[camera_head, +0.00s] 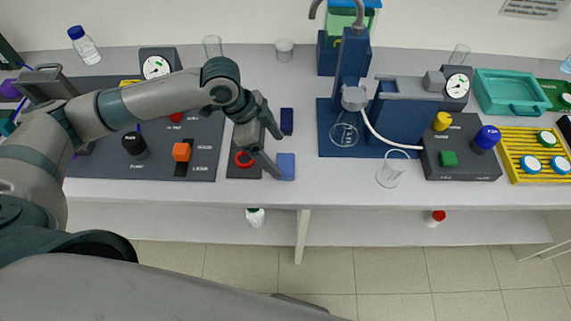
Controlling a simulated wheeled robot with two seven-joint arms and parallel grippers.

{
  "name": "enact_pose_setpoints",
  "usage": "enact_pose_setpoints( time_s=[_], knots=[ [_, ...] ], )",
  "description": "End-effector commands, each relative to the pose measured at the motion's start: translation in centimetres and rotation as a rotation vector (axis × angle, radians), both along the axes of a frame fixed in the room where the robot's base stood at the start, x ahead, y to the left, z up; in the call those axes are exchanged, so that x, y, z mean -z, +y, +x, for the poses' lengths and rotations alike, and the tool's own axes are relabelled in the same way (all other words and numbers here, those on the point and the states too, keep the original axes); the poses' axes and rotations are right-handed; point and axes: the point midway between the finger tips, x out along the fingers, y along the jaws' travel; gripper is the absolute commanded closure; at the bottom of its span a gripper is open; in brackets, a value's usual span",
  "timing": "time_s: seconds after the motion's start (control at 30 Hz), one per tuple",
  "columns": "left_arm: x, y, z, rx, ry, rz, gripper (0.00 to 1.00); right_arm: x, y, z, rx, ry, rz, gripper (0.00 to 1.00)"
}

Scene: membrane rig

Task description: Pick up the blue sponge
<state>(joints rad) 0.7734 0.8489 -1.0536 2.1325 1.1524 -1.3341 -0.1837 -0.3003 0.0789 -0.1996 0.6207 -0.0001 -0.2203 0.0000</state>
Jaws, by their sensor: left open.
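Nothing shows between the fingers. My right gripper is not in view.
A dark panel with a red ring (243,159) is under my left gripper. A glass beaker (391,169) stands to the right, by the blue pump rig (398,112). The bench front around the sponge is clear.

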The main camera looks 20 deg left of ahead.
Motion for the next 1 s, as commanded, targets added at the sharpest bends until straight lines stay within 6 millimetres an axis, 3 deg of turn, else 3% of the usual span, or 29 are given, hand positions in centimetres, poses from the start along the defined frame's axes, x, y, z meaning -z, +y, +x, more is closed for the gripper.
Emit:
enact_pose_setpoints(
  time_s=[0.27, 0.47, 0.7, 1.0],
  knots=[
    [0.4, -0.3, 0.1, -0.001, 0.002, 0.001, 0.2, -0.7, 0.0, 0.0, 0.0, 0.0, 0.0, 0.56],
    [2.3, -1.2, 0.3, -0.001, 0.003, -0.001, 0.2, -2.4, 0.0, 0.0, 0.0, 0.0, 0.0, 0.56],
    [4.6, -1.9, 0.6, 0.0, 0.0, 0.001, 0.2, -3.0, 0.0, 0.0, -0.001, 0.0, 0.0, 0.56],
    [4.8, -1.9, 0.6, 0.001, -0.001, 0.001, 0.2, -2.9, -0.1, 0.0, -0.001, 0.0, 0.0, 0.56]
  ],
)
